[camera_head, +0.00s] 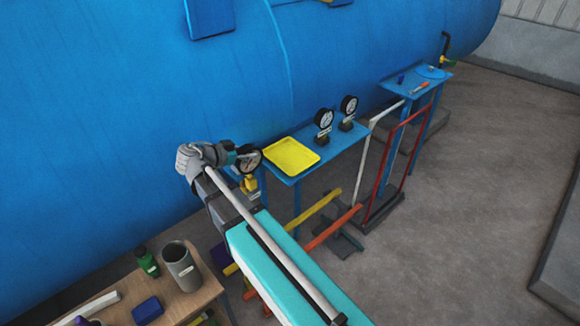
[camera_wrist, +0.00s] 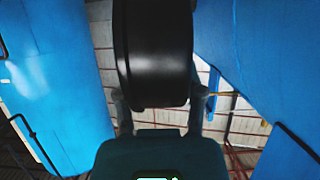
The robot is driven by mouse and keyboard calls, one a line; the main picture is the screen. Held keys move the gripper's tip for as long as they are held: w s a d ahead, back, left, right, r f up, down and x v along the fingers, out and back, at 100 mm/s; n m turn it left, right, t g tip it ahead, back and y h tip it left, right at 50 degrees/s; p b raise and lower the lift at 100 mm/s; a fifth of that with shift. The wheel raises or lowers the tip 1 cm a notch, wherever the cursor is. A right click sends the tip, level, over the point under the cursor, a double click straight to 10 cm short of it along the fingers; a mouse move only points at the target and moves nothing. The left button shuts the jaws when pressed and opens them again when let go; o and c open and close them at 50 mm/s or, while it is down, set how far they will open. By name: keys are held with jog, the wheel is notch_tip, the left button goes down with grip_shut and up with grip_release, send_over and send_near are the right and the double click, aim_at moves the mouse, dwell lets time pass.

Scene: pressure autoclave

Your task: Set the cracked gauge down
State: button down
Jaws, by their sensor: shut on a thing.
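A round gauge with a black rim and pale dial (camera_head: 250,158) is held in my gripper (camera_head: 232,156). In the wrist view its black casing (camera_wrist: 153,50) fills the space between my two fingers (camera_wrist: 160,102), which are shut on it. The dial is too small to show a crack. The gauge is just left of an empty yellow tray (camera_head: 291,156); I cannot tell its height above the shelf. A brass-coloured fitting (camera_head: 249,184) shows directly below the gauge; I cannot tell whether they touch.
The tray lies on a blue shelf (camera_head: 338,141) beside two standing gauges, (camera_head: 324,118) and (camera_head: 348,105). A large blue vessel (camera_head: 120,90) runs behind. A red-framed cart (camera_head: 382,165) stands right. A wooden table (camera_head: 195,300) with a grey cup (camera_head: 180,265) is front left.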

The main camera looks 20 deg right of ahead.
aim_at(249, 168)
jog(key=shift+f+b, duration=1.1)
jog(key=shift+f, duration=0.45)
jog(key=shift+d, duration=0.15)
